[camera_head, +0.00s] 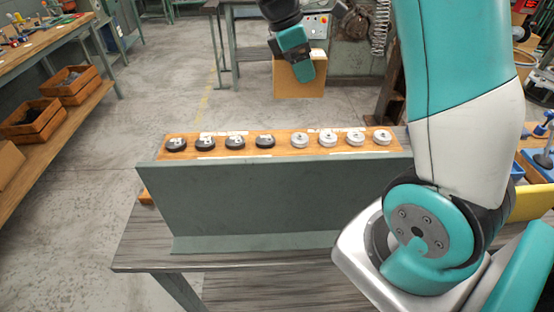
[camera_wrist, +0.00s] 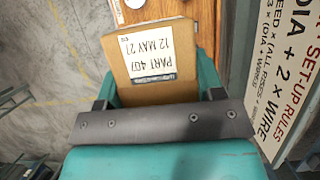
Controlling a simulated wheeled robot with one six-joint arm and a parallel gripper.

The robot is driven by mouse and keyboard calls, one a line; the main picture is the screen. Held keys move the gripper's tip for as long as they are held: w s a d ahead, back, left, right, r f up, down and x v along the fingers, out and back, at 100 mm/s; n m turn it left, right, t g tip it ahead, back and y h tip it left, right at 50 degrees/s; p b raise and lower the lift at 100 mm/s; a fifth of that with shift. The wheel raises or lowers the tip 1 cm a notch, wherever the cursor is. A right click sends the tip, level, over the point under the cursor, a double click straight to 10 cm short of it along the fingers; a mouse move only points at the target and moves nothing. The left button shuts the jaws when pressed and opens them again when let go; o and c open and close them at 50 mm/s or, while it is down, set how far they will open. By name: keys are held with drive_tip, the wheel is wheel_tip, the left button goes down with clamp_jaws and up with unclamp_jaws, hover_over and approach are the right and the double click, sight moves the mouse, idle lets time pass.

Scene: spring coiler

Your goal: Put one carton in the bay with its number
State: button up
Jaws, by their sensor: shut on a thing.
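My gripper (camera_head: 304,70) is shut on a brown carton (camera_head: 288,86), held beyond the far side of the bench in the head view. In the wrist view the carton (camera_wrist: 150,90) sits between the two teal fingers of my gripper (camera_wrist: 158,86). Its white label (camera_wrist: 150,48) appears upside down and reads "PART 407" and "12 MAY 21". I cannot make out any numbered bay in either view.
A wooden board (camera_head: 282,146) with several black and white round pieces lies behind a grey-green upright panel (camera_head: 280,200). Wooden crates (camera_head: 68,84) stand on a shelf at left. A printed set-up rules sign (camera_wrist: 290,70) is at right in the wrist view. Floor at left is clear.

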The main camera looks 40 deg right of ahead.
drive_tip(key=shift+w+f, duration=0.15)
drive_tip(key=shift+f, duration=0.45)
wheel_tip(320, 180, down, 19)
drive_tip(key=shift+f, duration=0.2)
drive_tip(key=shift+f, duration=0.15)
drive_tip(key=o, duration=1.4)
